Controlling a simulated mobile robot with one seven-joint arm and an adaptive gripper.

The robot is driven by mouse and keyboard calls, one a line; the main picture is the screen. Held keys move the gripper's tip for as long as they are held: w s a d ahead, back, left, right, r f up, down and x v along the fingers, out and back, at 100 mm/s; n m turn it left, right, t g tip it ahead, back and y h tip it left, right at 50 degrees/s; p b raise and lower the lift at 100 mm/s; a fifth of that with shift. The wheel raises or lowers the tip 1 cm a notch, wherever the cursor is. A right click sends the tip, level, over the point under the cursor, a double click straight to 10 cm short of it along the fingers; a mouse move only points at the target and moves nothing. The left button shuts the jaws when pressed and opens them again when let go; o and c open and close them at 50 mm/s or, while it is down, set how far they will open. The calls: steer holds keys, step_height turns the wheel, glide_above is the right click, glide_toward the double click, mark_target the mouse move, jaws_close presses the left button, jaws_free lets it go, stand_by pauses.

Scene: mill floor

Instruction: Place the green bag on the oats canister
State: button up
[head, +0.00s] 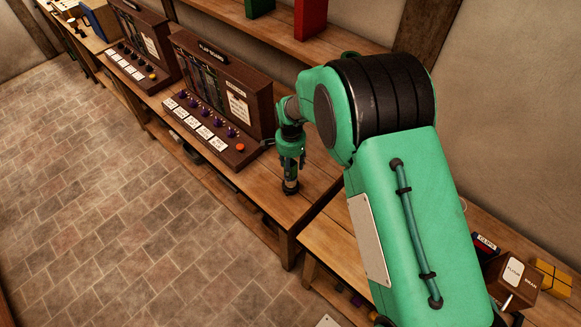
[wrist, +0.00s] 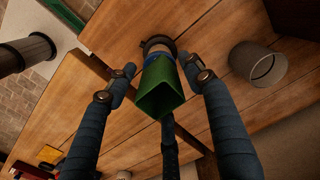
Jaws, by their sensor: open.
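In the wrist view the green bag (wrist: 160,88) is between the spread fingers of my gripper (wrist: 158,68). The fingertips show gaps on both sides of the bag, and a third finger is below it. Beyond the bag is a round thing with a pale and blue side and a dark rim (wrist: 157,46), partly hidden by the bag. No label shows, so I cannot tell if it is the oats canister or whether the bag touches it. In the head view my gripper (head: 290,160) points down over the bench, right of the flap board; the bag is not clear there.
The flap board panel (head: 215,95) stands close left of my gripper in the head view. Green and red things (head: 310,18) are on a shelf behind. Small boxes (head: 515,275) are at lower right.

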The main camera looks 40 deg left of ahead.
steer(key=shift+r, duration=0.1)
step_height(320, 180, up, 12)
steer(key=shift+r+b, duration=0.1)
steer(key=shift+b, duration=0.3)
stand_by(0.3)
stand_by(0.5)
stand_by(0.3)
